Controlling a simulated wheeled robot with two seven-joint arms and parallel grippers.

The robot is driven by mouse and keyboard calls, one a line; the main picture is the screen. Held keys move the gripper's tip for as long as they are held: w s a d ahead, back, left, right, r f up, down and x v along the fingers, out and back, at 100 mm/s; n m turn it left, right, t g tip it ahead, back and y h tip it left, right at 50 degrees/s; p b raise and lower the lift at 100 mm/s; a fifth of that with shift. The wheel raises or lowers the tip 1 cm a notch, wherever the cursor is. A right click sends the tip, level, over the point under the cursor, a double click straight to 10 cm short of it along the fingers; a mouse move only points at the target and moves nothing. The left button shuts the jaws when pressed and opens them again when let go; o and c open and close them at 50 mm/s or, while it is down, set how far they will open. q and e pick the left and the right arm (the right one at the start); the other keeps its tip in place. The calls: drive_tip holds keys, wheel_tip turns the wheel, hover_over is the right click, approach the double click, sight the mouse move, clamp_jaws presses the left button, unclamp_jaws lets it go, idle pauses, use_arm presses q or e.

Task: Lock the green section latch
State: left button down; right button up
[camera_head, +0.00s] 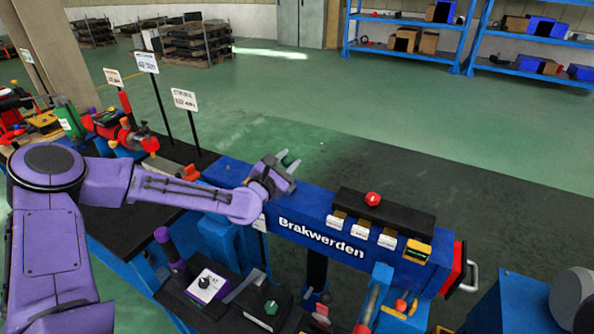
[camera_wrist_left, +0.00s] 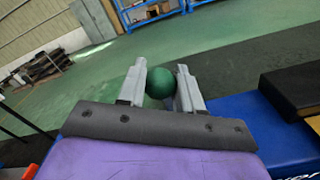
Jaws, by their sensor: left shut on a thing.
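My left gripper (camera_head: 285,165) reaches over the left end of the blue beam lettered "Brakwerden" (camera_head: 325,232). Its two grey fingers are shut on a round green knob (camera_wrist_left: 160,83), which sits between them in the left wrist view. The knob, likely the handle of the green section latch, shows only as a small green bit (camera_head: 287,158) at the fingertips in the head view. The latch body and whatever the knob is mounted on are hidden behind the gripper. My right gripper is not in view.
A red knob (camera_head: 373,199) stands on the black block (camera_head: 400,218) atop the beam, above several labelled tabs. Sign posts stand behind my left arm. The floor beyond the beam is clear.

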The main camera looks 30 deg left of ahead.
use_arm(q)
drive_tip(key=shift+w+a+n+b, duration=0.1)
drive_tip(key=shift+a+n+b, duration=0.55)
drive_tip(key=shift+a+n, duration=0.25)
drive_tip(key=shift+f, duration=0.1)
drive_tip(key=c, duration=0.8)
unclamp_jaws()
drive_tip(key=shift+o, duration=0.2)
drive_tip(key=shift+f, duration=0.1)
